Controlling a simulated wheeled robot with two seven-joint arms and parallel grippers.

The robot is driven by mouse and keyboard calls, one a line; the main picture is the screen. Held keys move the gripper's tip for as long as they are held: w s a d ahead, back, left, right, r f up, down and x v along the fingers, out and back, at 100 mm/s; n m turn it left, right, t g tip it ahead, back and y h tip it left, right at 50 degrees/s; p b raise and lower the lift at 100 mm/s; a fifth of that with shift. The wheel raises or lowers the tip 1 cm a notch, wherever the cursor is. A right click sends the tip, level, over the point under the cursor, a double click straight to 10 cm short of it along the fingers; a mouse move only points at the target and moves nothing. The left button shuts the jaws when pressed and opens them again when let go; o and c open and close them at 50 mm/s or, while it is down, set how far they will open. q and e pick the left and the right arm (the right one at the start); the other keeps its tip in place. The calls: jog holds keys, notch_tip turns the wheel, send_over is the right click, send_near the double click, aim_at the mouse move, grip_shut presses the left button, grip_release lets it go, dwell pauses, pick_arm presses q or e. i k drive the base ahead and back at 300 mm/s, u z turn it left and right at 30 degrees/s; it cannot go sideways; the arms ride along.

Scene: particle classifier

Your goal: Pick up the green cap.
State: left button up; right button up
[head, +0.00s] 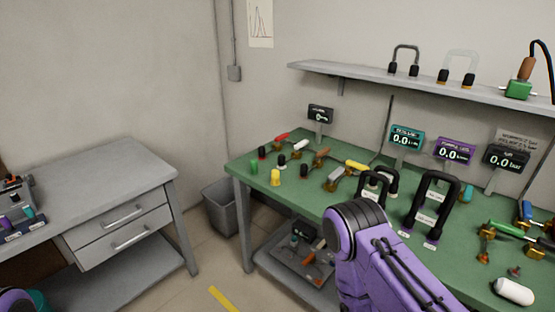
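A small green cap (254,167) stands on the green-topped workbench (330,207), close to its left corner. A yellow cap (275,177) stands to its right and nearer. Small black pieces stand close by, one with a red top (262,153) and one with a white top (282,159). A purple link of my arm rises at the lower right in front of the bench, well to the right of the green cap. Neither of my grippers can be seen, so their states are hidden.
Several valves and handles lie along the bench, and black U-shaped handles (430,205) stand near my arm. Displays (407,138) stand at the back below a shelf (400,78). A grey bin (220,205) and a drawer desk (110,185) stand left, with floor between.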

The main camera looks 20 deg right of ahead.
aim_at(254, 163)
jog(key=z, duration=0.65)
jog(key=i, duration=0.65)
jog(key=z, duration=0.65)
